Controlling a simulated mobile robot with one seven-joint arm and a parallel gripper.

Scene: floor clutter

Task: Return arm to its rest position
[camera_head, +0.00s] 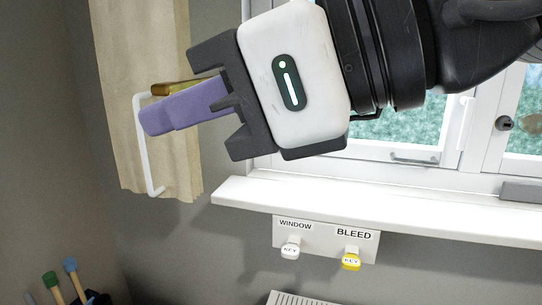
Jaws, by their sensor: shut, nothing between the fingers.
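My gripper (150,106) is at the upper left of the head view, with its fingers pointing left. One finger is purple, and a yellow one shows behind it. The fingers are shut with nothing between them. The white and black gripper body (293,82) and my dark arm reach in from the upper right, in front of the window. The fingers overlap a white bar (147,160) in the picture; I cannot tell whether they touch it.
A beige curtain (145,60) hangs behind the white bar. A white windowsill (400,208) runs below my arm. Coloured-tipped sticks (52,285) stand at lower left.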

